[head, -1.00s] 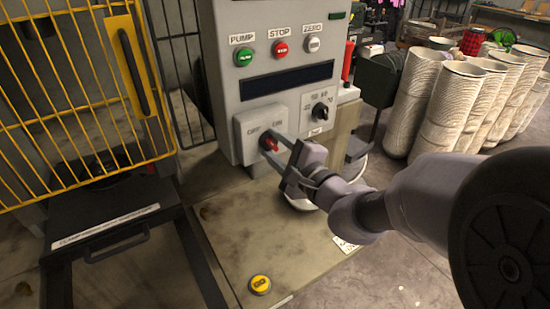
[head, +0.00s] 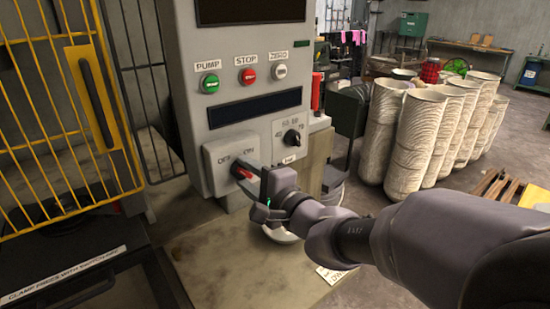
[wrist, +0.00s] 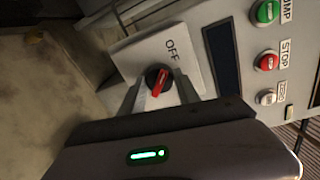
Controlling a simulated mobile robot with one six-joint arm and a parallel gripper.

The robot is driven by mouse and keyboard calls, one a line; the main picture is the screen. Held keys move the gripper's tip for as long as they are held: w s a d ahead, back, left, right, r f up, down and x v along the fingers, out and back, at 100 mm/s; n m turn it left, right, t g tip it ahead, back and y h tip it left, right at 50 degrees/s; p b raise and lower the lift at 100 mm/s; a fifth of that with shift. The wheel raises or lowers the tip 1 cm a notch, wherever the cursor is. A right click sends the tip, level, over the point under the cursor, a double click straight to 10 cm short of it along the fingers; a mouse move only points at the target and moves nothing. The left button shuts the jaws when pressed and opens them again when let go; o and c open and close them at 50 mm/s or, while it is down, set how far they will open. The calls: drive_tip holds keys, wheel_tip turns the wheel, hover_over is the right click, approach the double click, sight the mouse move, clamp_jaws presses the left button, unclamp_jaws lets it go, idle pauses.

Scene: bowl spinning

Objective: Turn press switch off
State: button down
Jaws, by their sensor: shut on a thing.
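The press switch (head: 243,172) is a red rotary knob on a grey plate (head: 222,151) marked OFF at left and ON at right, low on the control panel. In the wrist view the red knob (wrist: 160,83) on its black base sits between my two fingers, below the OFF label. My gripper (head: 250,183) is shut on the knob, its fingers at either side of it; it also shows in the wrist view (wrist: 160,92). The ON label is hidden in the wrist view. The knob's exact angle is hard to tell.
Green pump, red stop (head: 248,76) and white zero buttons sit above a dark display. A black selector dial (head: 292,137) is right of the switch. A yellow cage (head: 60,110) stands at left. Stacked pale moulds (head: 384,130) stand on the floor at right.

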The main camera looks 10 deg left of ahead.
drive_tip(key=c, duration=0.9)
unclamp_jaws()
drive_tip(key=shift+d, duration=0.1)
drive_tip(key=b+v, duration=0.2)
drive_tip(key=v, duration=1.5)
drive_tip(key=shift+s+d+b, duration=0.1)
drive_tip(key=shift+b, duration=0.3)
